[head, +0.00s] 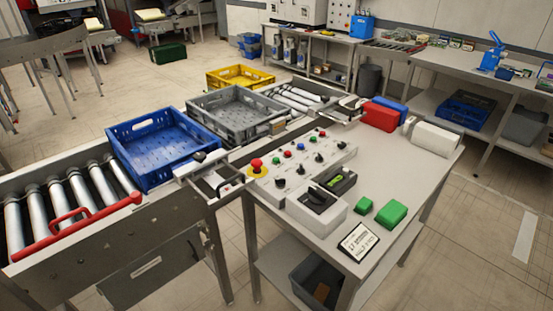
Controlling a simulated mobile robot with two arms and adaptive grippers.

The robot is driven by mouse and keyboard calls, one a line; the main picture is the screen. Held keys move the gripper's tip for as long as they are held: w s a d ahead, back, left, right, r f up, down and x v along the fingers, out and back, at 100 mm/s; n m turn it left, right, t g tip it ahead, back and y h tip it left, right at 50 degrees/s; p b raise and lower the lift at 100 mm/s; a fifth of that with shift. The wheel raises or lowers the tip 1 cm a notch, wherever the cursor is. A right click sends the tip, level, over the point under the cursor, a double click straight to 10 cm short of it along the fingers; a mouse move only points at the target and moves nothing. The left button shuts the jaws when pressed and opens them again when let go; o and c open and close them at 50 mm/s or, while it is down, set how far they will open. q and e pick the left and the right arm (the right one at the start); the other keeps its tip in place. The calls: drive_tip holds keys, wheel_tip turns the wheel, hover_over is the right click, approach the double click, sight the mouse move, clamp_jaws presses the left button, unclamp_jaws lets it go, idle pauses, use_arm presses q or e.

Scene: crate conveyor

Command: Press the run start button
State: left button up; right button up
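The control panel (301,165) lies on the grey table in the middle of the head view. A red mushroom button (257,163) on a yellow ring sits at the panel's near left corner. Several black knobs run along the panel's near side. Labels are too small to read, so I cannot tell which button is run start. Neither of my grippers is in view.
On the table are a white box (316,210), green blocks (391,213) and a sign (358,242). The table's right side is partly clear.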

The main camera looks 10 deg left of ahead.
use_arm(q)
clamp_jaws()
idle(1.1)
